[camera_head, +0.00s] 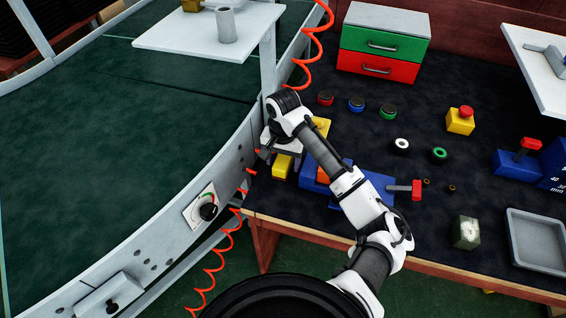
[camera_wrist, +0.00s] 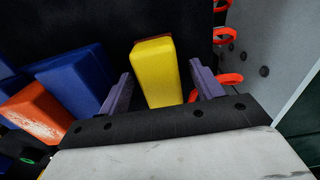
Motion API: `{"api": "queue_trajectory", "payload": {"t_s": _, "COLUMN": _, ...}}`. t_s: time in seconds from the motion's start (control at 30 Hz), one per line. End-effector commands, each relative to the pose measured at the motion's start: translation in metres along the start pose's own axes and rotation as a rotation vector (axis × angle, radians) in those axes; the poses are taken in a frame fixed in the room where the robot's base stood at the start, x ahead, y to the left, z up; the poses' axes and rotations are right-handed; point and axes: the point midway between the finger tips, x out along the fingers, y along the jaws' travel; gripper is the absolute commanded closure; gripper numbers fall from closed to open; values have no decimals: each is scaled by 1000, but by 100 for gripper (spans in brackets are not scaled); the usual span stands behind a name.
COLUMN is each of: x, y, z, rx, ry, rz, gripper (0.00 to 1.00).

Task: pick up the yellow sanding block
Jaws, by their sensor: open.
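A yellow block (camera_head: 282,166) lies on the dark workbench near its left edge, beside the conveyor. In the wrist view the yellow block (camera_wrist: 156,72) stands out between the two purple fingers. My gripper (camera_wrist: 160,84) is open, with one finger on each side of the block and a visible gap on both sides. In the head view my gripper (camera_head: 272,150) hangs right by the block, and the wrist hides part of the area. Whether the fingers reach down beside the block cannot be told.
Blue blocks (camera_wrist: 78,78) and an orange block (camera_wrist: 36,112) lie close on the left in the wrist view. A red coiled hose (camera_wrist: 228,80) and the conveyor's metal side (camera_wrist: 270,50) are close on the right. Another yellow item (camera_head: 322,124) is partly behind my arm.

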Motion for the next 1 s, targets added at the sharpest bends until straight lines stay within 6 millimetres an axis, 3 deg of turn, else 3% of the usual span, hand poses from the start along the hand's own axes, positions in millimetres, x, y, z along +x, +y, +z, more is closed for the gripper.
{"api": "queue_trajectory", "payload": {"t_s": 0.2, "x": 1, "y": 0, "z": 0, "rx": 0, "ry": 0, "rz": 0, "gripper": 37}}
{"api": "queue_trajectory", "payload": {"t_s": 0.57, "x": 0, "y": 0, "z": 0, "rx": 0, "ry": 0, "rz": 0, "gripper": 84}}
{"api": "queue_trajectory", "payload": {"t_s": 1.0, "x": -11, "y": -1, "z": 0, "rx": -1, "ry": 1, "rz": -1, "gripper": 84}}
